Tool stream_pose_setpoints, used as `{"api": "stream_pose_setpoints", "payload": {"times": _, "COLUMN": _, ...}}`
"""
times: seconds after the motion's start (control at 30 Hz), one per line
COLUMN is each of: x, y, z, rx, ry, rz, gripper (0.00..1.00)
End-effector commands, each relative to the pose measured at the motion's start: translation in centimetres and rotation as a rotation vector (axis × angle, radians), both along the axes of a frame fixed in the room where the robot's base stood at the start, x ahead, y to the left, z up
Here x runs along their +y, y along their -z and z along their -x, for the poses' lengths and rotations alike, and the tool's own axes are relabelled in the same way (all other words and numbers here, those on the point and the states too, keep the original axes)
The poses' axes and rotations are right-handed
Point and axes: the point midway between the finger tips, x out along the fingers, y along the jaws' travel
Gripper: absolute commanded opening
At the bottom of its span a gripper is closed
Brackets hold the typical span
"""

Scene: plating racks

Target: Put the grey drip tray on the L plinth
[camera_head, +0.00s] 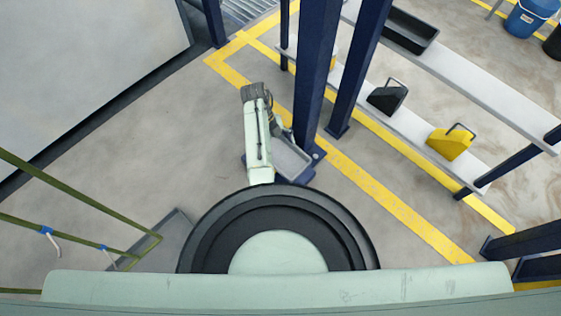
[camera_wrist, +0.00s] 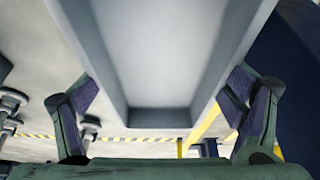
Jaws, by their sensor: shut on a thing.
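The grey drip tray (camera_wrist: 155,55) fills the upper middle of the wrist view, with its pale inner floor and raised walls showing. My gripper (camera_wrist: 162,95) is shut on the tray, with one purple-padded finger at each side wall. In the head view the tray (camera_head: 293,160) shows beside my pale green arm, close to the foot of a dark blue post. The arm hides part of the tray and most of the gripper there. I cannot make out which thing is the L plinth, and no letter is readable.
Dark blue posts (camera_head: 316,70) stand close to the tray. A pale shelf (camera_head: 410,128) at the right holds a black scoop-like bin (camera_head: 388,96) and a yellow one (camera_head: 450,143). A black tray (camera_head: 408,30) lies on a higher shelf. Open floor (camera_head: 190,140) lies left of my arm.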

Motion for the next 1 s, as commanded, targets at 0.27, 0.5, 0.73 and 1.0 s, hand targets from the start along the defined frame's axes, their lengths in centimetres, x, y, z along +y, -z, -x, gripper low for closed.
{"api": "stream_pose_setpoints", "payload": {"times": 0.27, "x": 0.0, "y": 4.2, "z": 0.0, "rx": 0.000, "ry": 0.000, "rz": 0.000, "gripper": 0.49}}
{"api": "stream_pose_setpoints", "payload": {"times": 0.5, "x": 0.0, "y": 7.0, "z": 0.0, "rx": 0.002, "ry": -0.001, "rz": 0.000, "gripper": 0.49}}
{"api": "stream_pose_setpoints", "payload": {"times": 0.73, "x": 0.0, "y": 8.0, "z": 0.0, "rx": 0.001, "ry": -0.002, "rz": -0.001, "gripper": 0.49}}
{"api": "stream_pose_setpoints", "payload": {"times": 1.0, "x": 0.0, "y": 8.4, "z": 0.0, "rx": 0.001, "ry": -0.002, "rz": -0.001, "gripper": 0.88}}
